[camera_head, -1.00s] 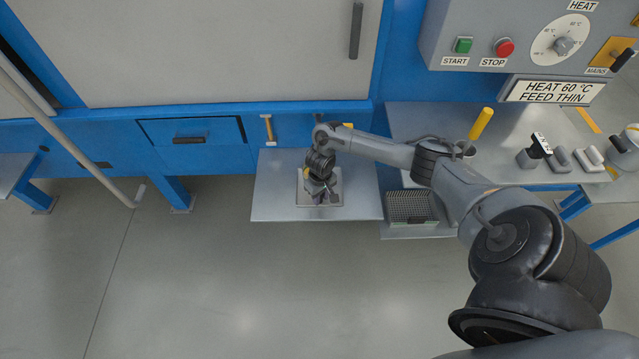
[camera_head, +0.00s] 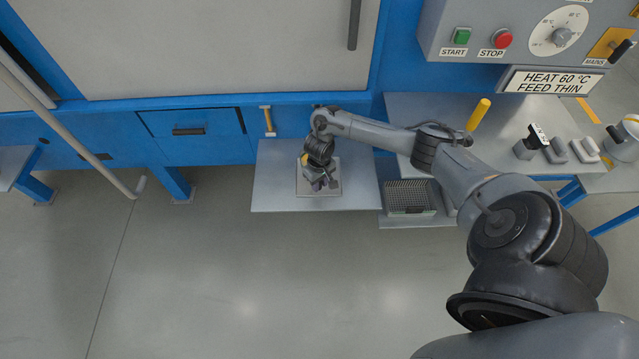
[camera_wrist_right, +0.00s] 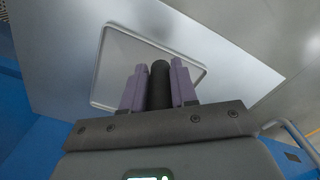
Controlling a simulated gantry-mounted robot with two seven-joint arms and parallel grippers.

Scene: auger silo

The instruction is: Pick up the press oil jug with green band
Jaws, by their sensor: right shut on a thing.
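My right gripper (camera_head: 320,184) is over a pale square plate (camera_head: 332,192) on the grey shelf. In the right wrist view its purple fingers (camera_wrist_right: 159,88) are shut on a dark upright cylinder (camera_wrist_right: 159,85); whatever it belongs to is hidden. I see no green band in either view, so I cannot tell whether this is part of the press oil jug. A white vessel with a yellow band (camera_head: 626,140) stands at the right edge on the bench. My left gripper is not in view.
The grey shelf (camera_head: 275,185) juts from the blue machine front. A mesh-topped box (camera_head: 408,195) is close on its right. The bench holds a yellow upright handle (camera_head: 478,115) and several small items. A pale pipe (camera_head: 75,130) slants at left. The floor in front is clear.

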